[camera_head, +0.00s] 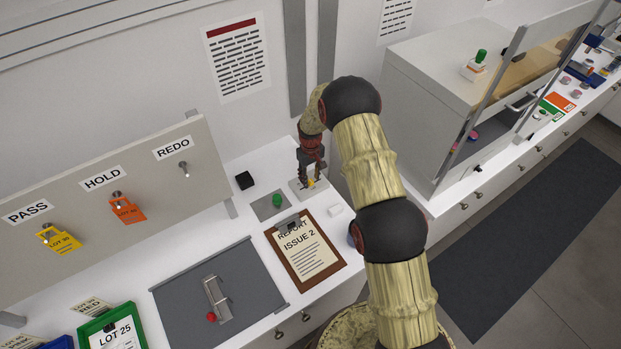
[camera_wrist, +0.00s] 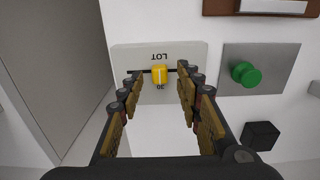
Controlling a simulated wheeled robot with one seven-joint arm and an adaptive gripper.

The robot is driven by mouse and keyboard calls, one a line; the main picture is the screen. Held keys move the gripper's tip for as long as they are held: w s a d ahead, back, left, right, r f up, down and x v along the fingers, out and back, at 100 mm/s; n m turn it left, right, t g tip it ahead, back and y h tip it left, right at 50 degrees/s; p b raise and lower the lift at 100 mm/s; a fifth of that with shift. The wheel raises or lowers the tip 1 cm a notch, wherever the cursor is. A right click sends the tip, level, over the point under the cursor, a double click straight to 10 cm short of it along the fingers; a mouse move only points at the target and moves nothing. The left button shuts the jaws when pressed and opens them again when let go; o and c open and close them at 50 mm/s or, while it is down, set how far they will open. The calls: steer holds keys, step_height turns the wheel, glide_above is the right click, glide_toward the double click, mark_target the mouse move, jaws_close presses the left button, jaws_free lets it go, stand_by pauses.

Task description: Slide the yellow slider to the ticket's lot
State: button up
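The yellow slider (camera_wrist: 160,74) sits on a dark slot near the middle of a pale panel (camera_wrist: 130,58) marked LOT, upside down in the wrist view. A small number beside it looks like 30 but is hard to read. My gripper (camera_wrist: 158,93) is open, with its fingers on either side of the slider and no clear contact. In the head view my gripper (camera_head: 311,178) is over the panel and partly hides the slider (camera_head: 311,183). A ticket (camera_head: 115,336) in a green tray reads LOT 25. A yellow tag (camera_head: 62,240) and an orange tag (camera_head: 127,210) hang on the board.
A green knob (camera_wrist: 246,74) on a grey plate and a black block (camera_wrist: 261,135) stand beside the panel. A clipboard (camera_head: 305,248) marked ISSUE 2 lies in front. A grey mat (camera_head: 180,308) bears a metal piece with a red ball. A cabinet (camera_head: 420,85) stands to the right.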

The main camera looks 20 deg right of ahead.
steer(key=shift+f, duration=0.75)
steer(key=c, duration=0.3)
jaws_close()
